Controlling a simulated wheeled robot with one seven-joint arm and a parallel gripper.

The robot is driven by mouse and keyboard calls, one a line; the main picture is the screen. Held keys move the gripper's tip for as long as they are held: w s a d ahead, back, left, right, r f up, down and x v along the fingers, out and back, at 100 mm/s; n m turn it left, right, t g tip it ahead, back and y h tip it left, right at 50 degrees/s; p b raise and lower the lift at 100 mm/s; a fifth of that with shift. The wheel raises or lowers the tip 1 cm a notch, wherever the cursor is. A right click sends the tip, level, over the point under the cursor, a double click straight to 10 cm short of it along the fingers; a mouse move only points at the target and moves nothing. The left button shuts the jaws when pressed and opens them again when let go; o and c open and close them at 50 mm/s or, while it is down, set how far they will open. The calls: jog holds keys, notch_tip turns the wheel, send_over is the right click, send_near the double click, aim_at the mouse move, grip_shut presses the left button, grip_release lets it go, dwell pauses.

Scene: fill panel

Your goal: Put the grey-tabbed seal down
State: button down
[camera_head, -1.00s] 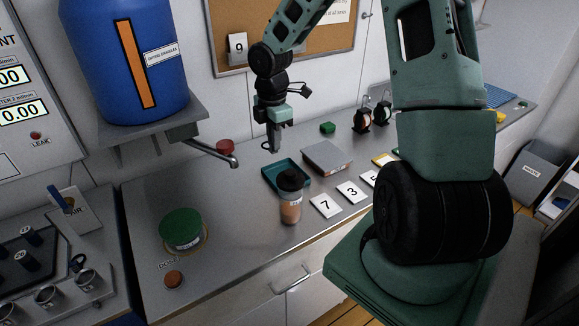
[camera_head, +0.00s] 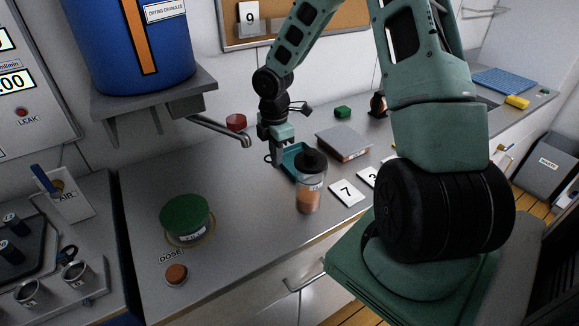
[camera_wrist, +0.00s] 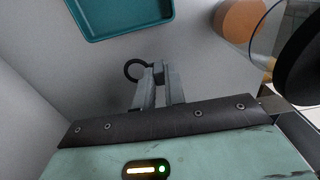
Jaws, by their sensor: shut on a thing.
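The seal (camera_wrist: 132,71) is a small dark ring beside my gripper's fingertips (camera_wrist: 158,72) in the wrist view. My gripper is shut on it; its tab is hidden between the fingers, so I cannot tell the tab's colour. In the head view my gripper (camera_head: 276,158) points down low over the steel counter (camera_head: 235,190), at the left edge of the teal tray (camera_head: 289,160). I cannot tell whether the seal touches the counter. The tray also shows in the wrist view (camera_wrist: 120,38), beyond the fingertips, apart from the ring.
A black-lidded jar (camera_head: 309,190) stands close, right of my gripper. A grey-topped box (camera_head: 343,143) and number cards (camera_head: 346,193) lie further right. A spout (camera_head: 222,130) hangs to the left. A green-lidded container (camera_head: 186,217) stands front left. The counter between is bare.

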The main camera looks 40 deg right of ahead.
jog(key=shift+f, duration=3.3)
jog(key=shift+f, duration=0.2)
jog(key=c, duration=1.5)
grip_release()
jog(key=shift+r, duration=0.1)
jog(key=shift+o, duration=0.2)
